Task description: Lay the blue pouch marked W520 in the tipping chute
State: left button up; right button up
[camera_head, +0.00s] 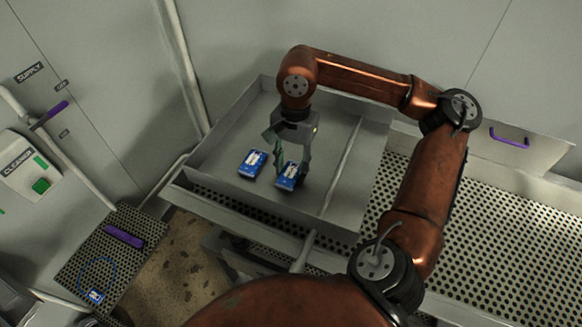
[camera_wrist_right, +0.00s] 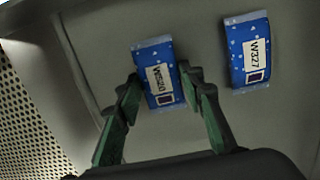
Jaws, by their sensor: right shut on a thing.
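The blue pouch marked W520 (camera_wrist_right: 159,72) is between the green fingers of my right gripper (camera_wrist_right: 160,92), which is shut on it. In the head view my right gripper (camera_head: 287,160) points down over the same pouch (camera_head: 290,178), inside a wide grey metal tray (camera_head: 228,130) with raised walls, which looks like the tipping chute. I cannot tell whether the pouch touches the tray floor. A second blue pouch, marked W327 (camera_wrist_right: 249,50), lies beside it on the tray floor; it also shows in the head view (camera_head: 252,163). My left gripper is out of view.
A perforated metal bench (camera_head: 480,230) runs along the right. A panel with a purple handle (camera_head: 510,137) stands behind it. At lower left is a perforated shelf (camera_head: 143,226) with a purple bar (camera_head: 124,236).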

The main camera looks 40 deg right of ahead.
aim_at(293, 167)
jog(key=shift+f, duration=0.1)
jog(key=o, duration=1.2)
jog(key=shift+c, duration=0.2)
notch_tip(293, 167, up, 12)
jog(key=d, duration=0.1)
jog(key=shift+w, duration=0.3)
jog(key=shift+d, duration=0.1)
